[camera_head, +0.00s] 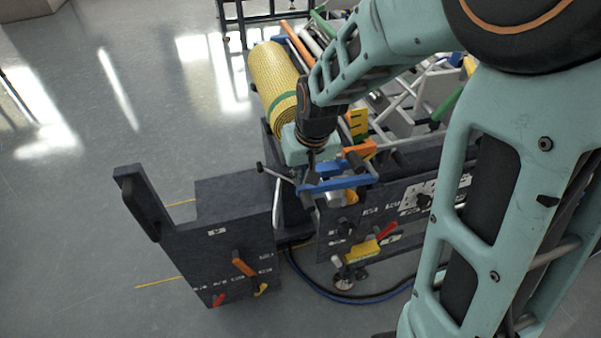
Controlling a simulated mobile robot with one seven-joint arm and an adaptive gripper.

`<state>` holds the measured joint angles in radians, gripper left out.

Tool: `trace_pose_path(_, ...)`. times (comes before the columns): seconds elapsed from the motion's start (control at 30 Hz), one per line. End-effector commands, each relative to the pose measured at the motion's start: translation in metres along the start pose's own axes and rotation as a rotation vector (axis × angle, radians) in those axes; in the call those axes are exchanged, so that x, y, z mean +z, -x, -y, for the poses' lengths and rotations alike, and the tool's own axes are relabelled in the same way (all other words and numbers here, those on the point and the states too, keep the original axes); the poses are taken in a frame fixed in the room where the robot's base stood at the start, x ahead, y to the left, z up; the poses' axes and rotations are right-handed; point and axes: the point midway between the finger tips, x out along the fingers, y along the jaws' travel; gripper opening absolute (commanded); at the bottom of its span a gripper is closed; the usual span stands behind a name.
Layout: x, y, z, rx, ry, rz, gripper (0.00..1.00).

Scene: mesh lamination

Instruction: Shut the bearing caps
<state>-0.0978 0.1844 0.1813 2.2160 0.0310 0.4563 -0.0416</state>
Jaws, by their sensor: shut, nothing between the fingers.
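My gripper (309,172) points down near the middle of the view, at the near end of the roller machine. Its fingers are small and dark here; they look closed and hold nothing. Just below and right of it is a blue bracket-like part (338,185) on the machine's end. An orange part (360,150) and a yellow stepped part (357,123) stand close behind it. These may belong to the bearings; I cannot tell which are caps or whether they are open or shut. My gripper and wrist hide part of this area.
A yellow mesh roll (270,72) with a green band lies behind my wrist. A dark side panel (222,240) with an upright arm and coloured handles stands at front left. Blue and black hoses (340,298) lie on the floor. Open grey floor (80,230) is at left.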

Motion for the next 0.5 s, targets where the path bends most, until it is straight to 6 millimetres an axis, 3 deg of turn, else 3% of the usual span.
trace_pose_path(0.27, 0.000, -0.001, 0.000, 0.000, 0.000, 0.000, 0.00)
trace_pose_path(0.5, 0.006, -0.019, 0.001, 0.000, 0.000, 0.000, 0.00)
